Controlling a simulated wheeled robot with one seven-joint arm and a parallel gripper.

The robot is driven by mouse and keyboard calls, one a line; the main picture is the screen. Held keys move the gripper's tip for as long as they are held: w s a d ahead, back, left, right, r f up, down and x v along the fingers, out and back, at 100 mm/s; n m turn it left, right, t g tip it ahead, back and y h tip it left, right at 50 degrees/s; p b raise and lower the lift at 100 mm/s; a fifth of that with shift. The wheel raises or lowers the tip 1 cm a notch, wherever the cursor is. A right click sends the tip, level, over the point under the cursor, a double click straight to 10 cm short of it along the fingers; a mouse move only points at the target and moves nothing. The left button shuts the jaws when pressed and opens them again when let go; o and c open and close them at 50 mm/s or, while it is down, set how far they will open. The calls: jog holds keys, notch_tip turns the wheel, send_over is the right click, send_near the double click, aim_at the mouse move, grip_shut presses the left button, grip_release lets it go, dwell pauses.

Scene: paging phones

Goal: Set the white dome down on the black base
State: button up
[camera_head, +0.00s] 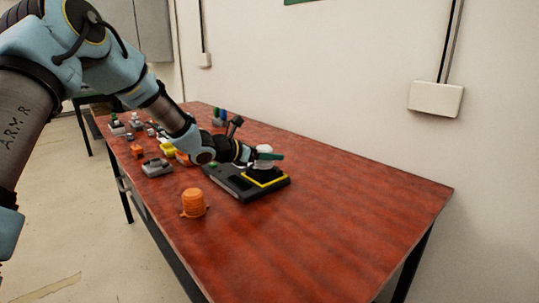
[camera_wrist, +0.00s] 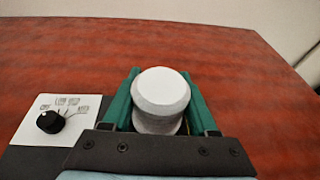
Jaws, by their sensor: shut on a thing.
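The white dome (camera_wrist: 161,92) is between the two green fingers of my gripper (camera_wrist: 162,100) in the wrist view. My gripper is shut on it. In the head view the white dome (camera_head: 265,151) shows small, with my gripper (camera_head: 266,156) beside and around it, above the black base (camera_head: 262,176) with a yellow outline. Whether the dome touches the base cannot be told. In the wrist view my gripper hides the black base below the dome.
A white panel with a black knob (camera_wrist: 50,121) lies left of my gripper in the wrist view. An orange ribbed object (camera_head: 193,203) stands at the table's front. Several small objects, including a grey one (camera_head: 156,167), lie to the left. The red table (camera_head: 340,215) is clear to the right.

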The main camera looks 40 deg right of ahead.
jog(key=shift+f+b, duration=0.6)
jog(key=shift+b, duration=0.4)
dwell(0.6)
jog(key=o, duration=1.5)
jog(key=shift+o, duration=0.2)
jog(key=shift+r, duration=0.15)
jog(key=shift+r+p, duration=1.75)
jog(key=shift+r, duration=1.4)
